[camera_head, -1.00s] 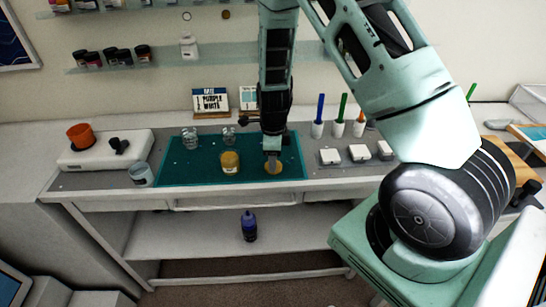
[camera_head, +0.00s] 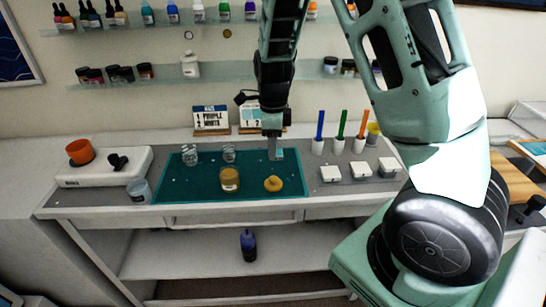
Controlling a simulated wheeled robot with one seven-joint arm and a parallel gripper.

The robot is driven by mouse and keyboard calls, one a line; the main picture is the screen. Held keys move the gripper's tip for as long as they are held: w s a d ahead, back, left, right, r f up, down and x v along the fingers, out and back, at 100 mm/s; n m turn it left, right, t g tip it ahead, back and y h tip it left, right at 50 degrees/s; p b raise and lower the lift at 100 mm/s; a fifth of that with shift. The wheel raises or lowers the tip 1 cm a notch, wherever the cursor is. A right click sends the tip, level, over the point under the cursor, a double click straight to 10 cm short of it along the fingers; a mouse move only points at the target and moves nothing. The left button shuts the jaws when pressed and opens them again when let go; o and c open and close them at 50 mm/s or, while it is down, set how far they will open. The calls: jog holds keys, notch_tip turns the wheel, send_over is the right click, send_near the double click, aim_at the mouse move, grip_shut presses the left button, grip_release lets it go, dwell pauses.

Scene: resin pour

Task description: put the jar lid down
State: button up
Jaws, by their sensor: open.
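The jar lid (camera_head: 273,184) is a round yellow-tan disc with a raised middle. It lies on the teal mat (camera_head: 205,193), near the mat's right side. A squat jar (camera_head: 230,179) with amber-yellow contents stands to its left on the mat, apart from it. My gripper (camera_head: 274,155) points down above and behind the lid, clear of it. It is open and holds nothing; its fingers are small in this view.
Two clear cups (camera_head: 190,156) stand at the back of the mat. A white device (camera_head: 100,168) with an orange cup (camera_head: 79,151) and a glass beaker (camera_head: 139,190) are at left. Small white boxes (camera_head: 331,173) and upright coloured tools (camera_head: 320,130) stand at right.

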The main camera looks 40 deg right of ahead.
jog(key=s+a+r+n+y, duration=0.1)
jog(key=s+a+r+n, duration=0.3)
jog(key=a+n, duration=0.45)
jog(key=s+a+r+n, duration=0.2)
jog(key=s+a+n, duration=0.3)
jog(key=a+n, duration=0.3)
jog(key=s+a+r+n, duration=0.1)
jog(key=s+a+n, duration=0.3)
jog(key=s+n, duration=0.3)
jog(key=s+a+r+n, duration=0.2)
jog(key=s+a+n, duration=0.2)
jog(key=s+n, duration=0.4)
jog(key=n, duration=0.2)
jog(key=shift+s+r+n, duration=0.15)
jog(key=shift+n, duration=0.2)
